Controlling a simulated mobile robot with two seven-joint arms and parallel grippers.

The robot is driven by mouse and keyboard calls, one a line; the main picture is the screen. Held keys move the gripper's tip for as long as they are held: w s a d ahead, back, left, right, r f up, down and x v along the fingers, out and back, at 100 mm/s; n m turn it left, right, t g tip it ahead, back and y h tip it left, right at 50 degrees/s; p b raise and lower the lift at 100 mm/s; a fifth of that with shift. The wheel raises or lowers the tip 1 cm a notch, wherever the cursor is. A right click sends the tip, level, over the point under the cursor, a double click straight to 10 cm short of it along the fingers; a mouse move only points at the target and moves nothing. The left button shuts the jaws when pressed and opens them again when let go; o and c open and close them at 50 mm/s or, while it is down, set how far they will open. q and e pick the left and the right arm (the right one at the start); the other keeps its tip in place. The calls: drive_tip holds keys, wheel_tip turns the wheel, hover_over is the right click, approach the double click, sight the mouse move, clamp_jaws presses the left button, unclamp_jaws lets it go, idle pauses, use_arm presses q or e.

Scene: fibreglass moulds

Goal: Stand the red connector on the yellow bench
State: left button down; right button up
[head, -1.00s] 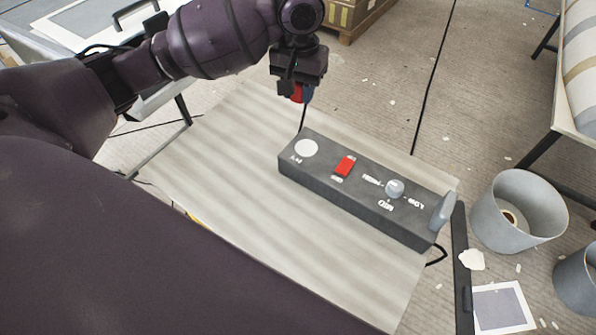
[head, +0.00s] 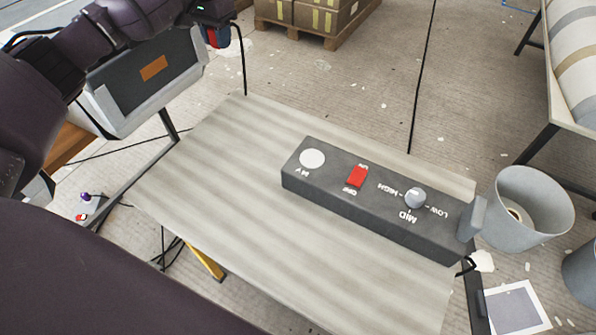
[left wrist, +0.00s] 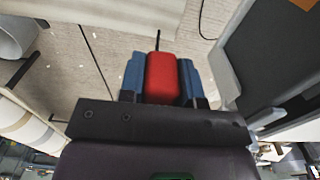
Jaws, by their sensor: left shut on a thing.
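The red connector (left wrist: 165,78) is held between the blue fingertips of my left gripper (left wrist: 161,80) in the left wrist view, with a dark cable leading from its far end. In the head view my left gripper (head: 217,37) is at the upper left, shut on the red connector (head: 211,38), above the floor beyond the table's far left corner. The cable hangs down behind the table. No whole yellow bench shows; a yellow leg-like piece (head: 207,262) shows below the table's near left edge. My right gripper is not in view.
A pale wooden table (head: 220,190) carries a dark control box (head: 370,205) with a red switch, knob and white disc. Its left part is bare. A grey panel case (head: 150,80) stands at left. Grey buckets (head: 528,210) stand right, boxes on a pallet (head: 318,15) behind.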

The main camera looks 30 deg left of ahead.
use_arm(q)
drive_tip(key=shift+f, duration=0.3)
wheel_tip(320, 180, down, 5)
drive_tip(key=b, duration=0.4)
hover_over(234, 112)
wheel_tip(234, 112, down, 8)
drive_tip(key=shift+f, duration=0.5)
drive_tip(key=shift+s+f, duration=0.1)
drive_tip(key=shift+f, duration=0.45)
wheel_tip(234, 112, down, 4)
drive_tip(key=shift+f+b, duration=0.15)
drive_tip(key=shift+b, duration=0.8)
drive_tip(key=shift+f, duration=0.25)
drive_tip(key=shift+r, duration=0.25)
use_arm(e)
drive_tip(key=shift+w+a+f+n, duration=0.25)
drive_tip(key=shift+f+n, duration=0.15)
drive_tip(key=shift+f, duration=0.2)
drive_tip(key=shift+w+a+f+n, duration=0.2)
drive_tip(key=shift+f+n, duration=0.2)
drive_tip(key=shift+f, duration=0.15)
use_arm(q)
drive_tip(key=shift+f, duration=0.2)
